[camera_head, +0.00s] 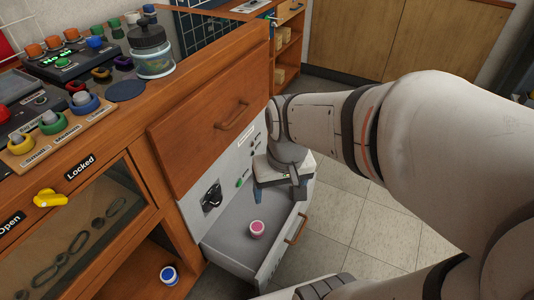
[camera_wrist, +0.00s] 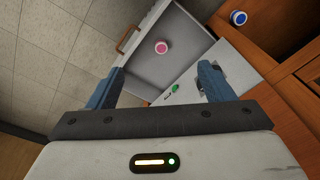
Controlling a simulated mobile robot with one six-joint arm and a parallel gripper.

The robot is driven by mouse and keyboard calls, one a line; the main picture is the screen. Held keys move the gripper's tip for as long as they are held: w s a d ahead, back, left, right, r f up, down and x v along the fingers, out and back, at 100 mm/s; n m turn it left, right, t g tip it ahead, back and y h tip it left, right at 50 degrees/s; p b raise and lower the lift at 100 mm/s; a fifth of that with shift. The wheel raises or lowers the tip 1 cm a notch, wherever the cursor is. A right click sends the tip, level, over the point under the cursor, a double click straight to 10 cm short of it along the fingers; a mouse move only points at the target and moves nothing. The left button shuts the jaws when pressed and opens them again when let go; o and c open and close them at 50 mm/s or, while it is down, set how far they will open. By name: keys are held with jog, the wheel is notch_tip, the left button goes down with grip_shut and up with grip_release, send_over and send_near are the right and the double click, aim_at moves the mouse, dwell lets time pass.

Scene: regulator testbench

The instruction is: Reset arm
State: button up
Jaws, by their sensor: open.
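My arm reaches in from the right in the head view. My gripper (camera_head: 279,193) is open and empty above the open grey drawer (camera_head: 232,240). In the wrist view, the two blue fingers of my gripper (camera_wrist: 164,85) stand wide apart with nothing between them. A small pink-topped jar (camera_head: 257,229) stands in the drawer, below and apart from the fingers. It also shows in the wrist view (camera_wrist: 162,47), beyond the fingertips.
A blue-topped jar (camera_head: 169,274) stands in the wooden cabinet's lower opening. A yellow knob (camera_head: 50,199) sits between the "Open" and "Locked" labels. A dark-lidded jar (camera_head: 151,50) and several buttons occupy the bench top. Tiled floor (camera_head: 360,225) is free to the right.

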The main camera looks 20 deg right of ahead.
jog(key=shift+s+d+r, duration=0.15)
jog(key=shift+s+d, duration=0.1)
jog(key=shift+s, duration=0.15)
jog(key=shift+r, duration=0.1)
jog(key=w+d+r+m+t+p, duration=0.1)
jog(key=w+d+r+t+p, duration=0.1)
jog(key=w+r+p, duration=0.4)
jog(key=s+a+r+p, duration=0.1)
jog(key=s+r+p, duration=0.2)
jog(key=r+p, duration=0.8)
jog(key=s+r+n+p, duration=0.1)
jog(key=s+r+p, duration=0.2)
jog(key=r+p, duration=0.8)
notch_tip(320, 180, up, 4)
jog(key=shift+s+a+f+p, duration=0.15)
jog(key=shift+a+f+p, duration=0.1)
jog(key=shift+a+p, duration=0.15)
